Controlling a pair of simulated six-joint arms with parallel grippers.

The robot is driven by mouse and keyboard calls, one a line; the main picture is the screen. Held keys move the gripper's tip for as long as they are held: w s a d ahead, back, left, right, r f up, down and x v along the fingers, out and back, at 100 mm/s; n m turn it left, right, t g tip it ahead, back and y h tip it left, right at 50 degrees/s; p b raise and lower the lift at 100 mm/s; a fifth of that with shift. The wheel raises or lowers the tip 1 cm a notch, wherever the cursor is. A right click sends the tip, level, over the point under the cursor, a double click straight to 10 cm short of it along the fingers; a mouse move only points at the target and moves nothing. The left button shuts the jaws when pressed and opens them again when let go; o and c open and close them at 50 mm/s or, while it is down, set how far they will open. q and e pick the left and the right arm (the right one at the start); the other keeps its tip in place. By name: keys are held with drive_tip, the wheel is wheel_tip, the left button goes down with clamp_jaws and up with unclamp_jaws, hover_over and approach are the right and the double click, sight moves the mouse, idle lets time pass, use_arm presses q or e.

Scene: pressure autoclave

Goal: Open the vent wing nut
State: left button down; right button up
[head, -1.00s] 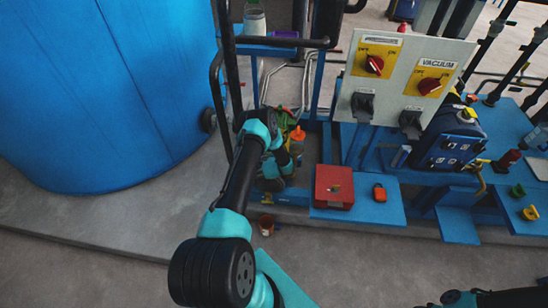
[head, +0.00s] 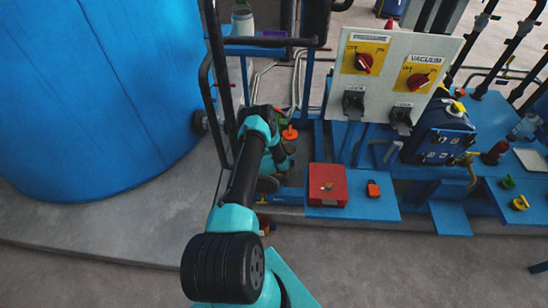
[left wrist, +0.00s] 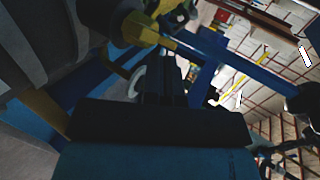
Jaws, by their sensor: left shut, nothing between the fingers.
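I cannot pick out the vent wing nut with certainty. In the left wrist view a yellow, brass-like fitting (left wrist: 138,28) lies just beyond my left gripper (left wrist: 166,72). The fingers are dark, close together and empty; I cannot tell whether they touch the fitting. In the head view my left arm reaches forward and its wrist is low beside the blue frame, so its fingertips are hidden. A yellow wing-shaped piece (head: 520,203) and a green one (head: 507,183) rest on the blue platform at the right. My right gripper is out of view.
A large blue tank (head: 90,90) fills the left. A control panel (head: 385,85) with red knobs stands behind a red box (head: 327,186) and a red padlock (head: 373,189). An orange-topped bottle (head: 289,135) stands near my left wrist. The front floor is clear.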

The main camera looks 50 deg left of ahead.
use_arm(q)
drive_tip(key=shift+s, duration=0.15)
idle(0.4)
drive_tip(key=v, duration=1.7)
drive_tip(key=shift+d+r, duration=0.1)
drive_tip(key=shift+d, duration=0.05)
